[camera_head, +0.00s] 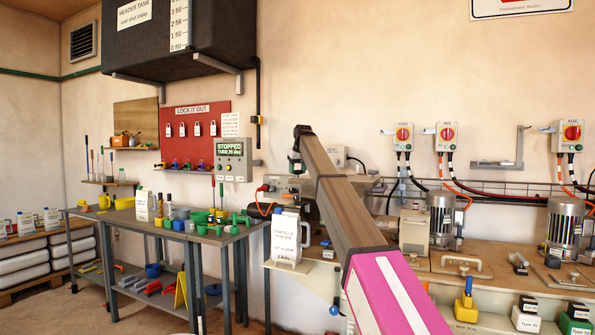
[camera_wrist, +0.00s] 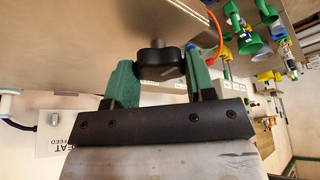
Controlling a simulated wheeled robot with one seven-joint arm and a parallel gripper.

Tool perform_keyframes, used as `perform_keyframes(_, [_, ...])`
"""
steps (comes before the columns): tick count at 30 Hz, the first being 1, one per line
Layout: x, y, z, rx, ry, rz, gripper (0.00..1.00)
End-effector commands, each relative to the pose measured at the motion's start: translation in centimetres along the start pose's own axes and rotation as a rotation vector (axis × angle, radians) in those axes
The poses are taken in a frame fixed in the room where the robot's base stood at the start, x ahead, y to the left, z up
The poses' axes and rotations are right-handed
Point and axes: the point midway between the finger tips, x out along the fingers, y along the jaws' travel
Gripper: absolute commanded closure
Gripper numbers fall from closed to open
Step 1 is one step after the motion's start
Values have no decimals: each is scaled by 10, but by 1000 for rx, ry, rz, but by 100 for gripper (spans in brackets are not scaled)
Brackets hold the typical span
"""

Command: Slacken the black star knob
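The black star knob (camera_wrist: 160,62) shows in the wrist view, on a short grey stem against a grey-brown surface. My gripper (camera_wrist: 162,66) has green fingers, one on each side of the knob. Both fingers appear to touch its rim, with no clear gap. In the head view my gripper (camera_head: 296,163) is small and partly hidden behind my arm, above the left end of the long bench. The knob cannot be made out there.
A white jug (camera_head: 287,238) stands at the left end of the bench (camera_head: 440,262). A grey table (camera_head: 222,238) with green and yellow items is to the left. Motors (camera_head: 565,220) stand at right. An orange cable (camera_wrist: 216,35) runs near the fingers.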

Motion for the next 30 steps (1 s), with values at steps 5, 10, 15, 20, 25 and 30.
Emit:
perform_keyframes(5, [0, 0, 0, -2, 0, -1, 74])
perform_keyframes(10, [0, 0, 0, -30, 0, -13, 73])
perform_keyframes(15, [0, 1, 0, -103, 0, -45, 73])
perform_keyframes(20, [0, 2, 0, -216, 1, -92, 73])
perform_keyframes(25, [0, 3, -1, -362, 2, -155, 73])
perform_keyframes(30, [0, 4, -2, -510, 4, -218, 73])
